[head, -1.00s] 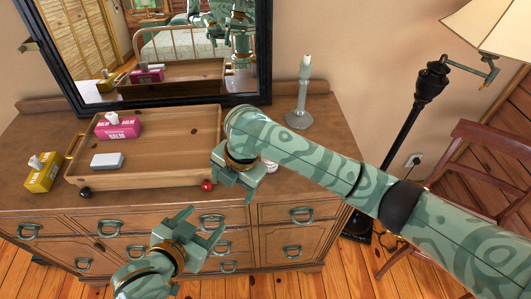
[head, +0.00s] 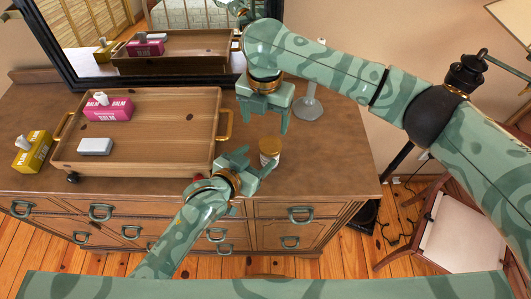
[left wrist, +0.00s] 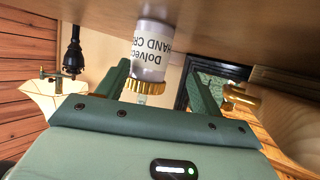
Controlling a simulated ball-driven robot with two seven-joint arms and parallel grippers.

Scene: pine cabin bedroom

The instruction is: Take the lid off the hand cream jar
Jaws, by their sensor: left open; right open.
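The hand cream jar (head: 270,151) stands upright on the dresser top, right of the wooden tray. In the left wrist view, where the scene is upside down, the jar (left wrist: 151,52) shows its white labelled body and its ribbed gold lid (left wrist: 144,85), which is on the jar. My left gripper (head: 249,163) is open just left of the jar, its fingers pointing at it; in the left wrist view the jar lies between and beyond the fingertips. I cannot tell if they touch it. My right gripper (head: 263,128) is open above and behind the jar, fingers downward.
The tray (head: 180,150) holds a pink balm box (head: 108,110) and a grey-white block (head: 95,146). A yellow box (head: 32,152) stands left of it. The dresser top right of the jar is clear.

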